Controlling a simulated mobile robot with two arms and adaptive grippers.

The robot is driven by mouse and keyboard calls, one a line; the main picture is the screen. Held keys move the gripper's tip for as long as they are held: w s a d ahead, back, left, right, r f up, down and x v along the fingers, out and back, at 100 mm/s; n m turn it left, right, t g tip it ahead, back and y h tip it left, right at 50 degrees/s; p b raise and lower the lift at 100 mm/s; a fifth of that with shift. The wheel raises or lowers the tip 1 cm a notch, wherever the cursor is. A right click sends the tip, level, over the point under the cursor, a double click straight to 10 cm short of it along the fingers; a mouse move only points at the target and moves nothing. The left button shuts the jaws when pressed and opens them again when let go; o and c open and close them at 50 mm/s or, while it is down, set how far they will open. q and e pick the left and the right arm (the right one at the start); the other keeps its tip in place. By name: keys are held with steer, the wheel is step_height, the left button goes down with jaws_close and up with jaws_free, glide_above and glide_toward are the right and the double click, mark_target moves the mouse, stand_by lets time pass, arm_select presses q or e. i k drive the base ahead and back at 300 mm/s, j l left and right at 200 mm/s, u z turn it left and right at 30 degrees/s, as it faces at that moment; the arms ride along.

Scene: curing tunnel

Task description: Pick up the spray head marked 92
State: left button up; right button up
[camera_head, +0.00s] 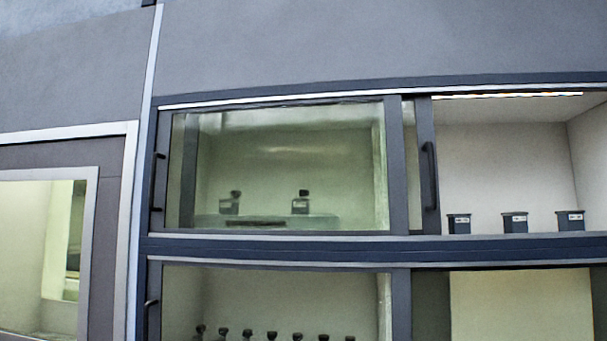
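Two dark, knob-topped items, possibly spray heads, stand behind glass in the upper left compartment: a left one (230,204) and a right one (301,203). Each seems to have a small pale label, too small to read. Several similar small dark items (273,336) show in the lower left compartment, cut off by the bottom edge. I cannot tell which item, if any, is marked 92. Neither of my grippers is in view.
The upper sliding glass door (285,170) covers the left compartment. The upper right compartment is open and holds three dark square cups (514,223) with pale labels. Dark vertical handles (430,175) stand out from the frames. A separate window (40,250) is at far left.

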mark_target(568, 221)
steer(key=l+z, duration=0.25)
steer(key=z, duration=0.15)
steer(key=l+z, duration=0.2)
steer(key=z, duration=0.15)
steer(key=l+z, duration=0.25)
steer(key=z, duration=0.15)
steer(key=l+z, duration=0.35)
steer(key=i+l+z, duration=0.1)
steer(key=l, duration=0.35)
steer(key=i+l+z, duration=0.1)
steer(key=i+l, duration=0.15)
steer(key=l, duration=0.15)
steer(key=i+l, duration=0.25)
steer(key=l, duration=0.2)
steer(key=i+l+z, duration=0.15)
steer(key=l, duration=0.25)
steer(key=i+l+z, duration=0.1)
steer(key=i+l, duration=0.15)
steer(key=l, duration=0.15)
steer(key=u, duration=2.05)
